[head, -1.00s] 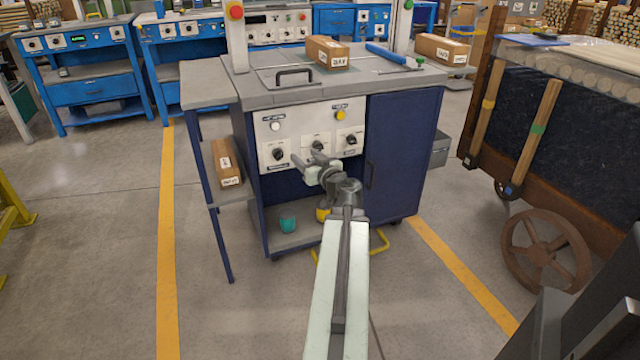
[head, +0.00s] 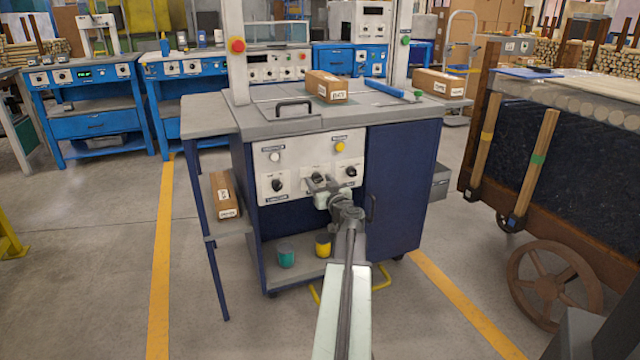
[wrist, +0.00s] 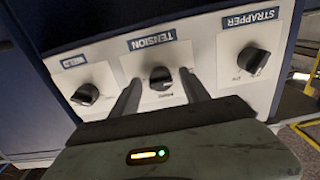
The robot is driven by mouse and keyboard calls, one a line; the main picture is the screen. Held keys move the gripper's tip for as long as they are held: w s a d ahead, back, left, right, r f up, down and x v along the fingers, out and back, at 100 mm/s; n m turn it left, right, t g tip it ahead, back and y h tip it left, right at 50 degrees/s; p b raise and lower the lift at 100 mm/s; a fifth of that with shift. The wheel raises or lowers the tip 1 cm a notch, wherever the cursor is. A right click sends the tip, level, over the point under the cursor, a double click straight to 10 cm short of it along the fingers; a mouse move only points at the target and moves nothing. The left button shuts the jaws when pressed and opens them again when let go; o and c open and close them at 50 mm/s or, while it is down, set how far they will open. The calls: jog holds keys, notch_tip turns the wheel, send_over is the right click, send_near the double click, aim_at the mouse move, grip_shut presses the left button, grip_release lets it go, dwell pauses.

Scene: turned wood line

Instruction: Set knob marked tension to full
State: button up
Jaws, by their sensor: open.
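The tension knob (wrist: 160,79) is black and round with a ridge grip, on a white panel (wrist: 205,55) under a label reading TENSION. In the wrist view the panel appears upside down or turned, with the weld knob (wrist: 86,94) to the left and the strapper knob (wrist: 252,60) to the right. My gripper (wrist: 158,88) is open, one finger on each side of the tension knob. I cannot tell whether either finger touches it. In the head view my gripper (head: 320,184) is at the panel's middle knob and partly hides it.
The panel is on a blue cabinet (head: 402,190) with a grey top. A white button (head: 274,157) and a yellow button (head: 340,147) sit above the knobs. Teal (head: 286,256) and yellow (head: 323,245) cups stand on the lower shelf. A wheeled wooden cart (head: 530,150) stands to the right.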

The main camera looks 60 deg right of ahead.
jog(key=shift+c, duration=0.3)
grip_shut()
